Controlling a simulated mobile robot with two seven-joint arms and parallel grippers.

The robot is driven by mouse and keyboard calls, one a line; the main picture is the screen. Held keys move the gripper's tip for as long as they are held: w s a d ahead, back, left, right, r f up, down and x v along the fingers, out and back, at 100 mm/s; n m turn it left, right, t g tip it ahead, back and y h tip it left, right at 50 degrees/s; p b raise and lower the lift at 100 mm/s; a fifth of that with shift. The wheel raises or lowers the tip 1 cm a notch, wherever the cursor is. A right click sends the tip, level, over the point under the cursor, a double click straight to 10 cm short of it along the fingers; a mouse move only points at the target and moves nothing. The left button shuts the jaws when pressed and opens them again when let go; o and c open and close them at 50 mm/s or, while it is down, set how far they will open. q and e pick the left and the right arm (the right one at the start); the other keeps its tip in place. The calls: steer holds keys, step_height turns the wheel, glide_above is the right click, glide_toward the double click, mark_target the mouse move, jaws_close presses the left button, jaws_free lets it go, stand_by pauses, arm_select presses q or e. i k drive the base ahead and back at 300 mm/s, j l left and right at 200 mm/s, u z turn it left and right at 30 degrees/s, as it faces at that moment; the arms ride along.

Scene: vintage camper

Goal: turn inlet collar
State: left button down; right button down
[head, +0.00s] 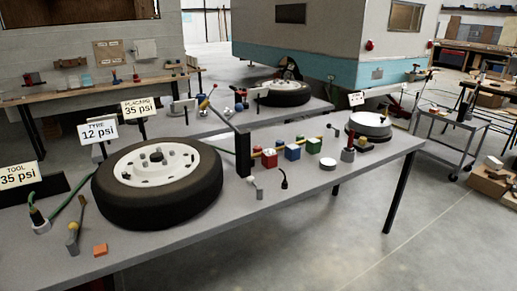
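No part is clearly identifiable as the inlet collar at this size. A white disc (328,164) lies at the row's right end. A grey post with a red top (348,149) stands beside a round metal-topped unit (370,126). Neither of my grippers is in view.
A tyre on a white wheel (157,190) fills the table's left part, with signs (98,130) behind it. A dark upright panel (243,154) stands right of the tyre. An orange block (100,250) lies near the front edge.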

mark_target(257, 149)
steer(key=i+l, duration=0.15)
steer(key=l, duration=0.2)
steer(key=i+l, duration=0.15)
steer(key=l, duration=0.2)
steer(key=i+l, duration=0.15)
steer(key=l, duration=0.2)
steer(key=i+l, duration=0.15)
steer(key=l, duration=0.2)
steer(key=i+l, duration=0.15)
steer(key=l, duration=0.2)
steer(key=i+l, duration=0.1)
steer(key=l, duration=0.2)
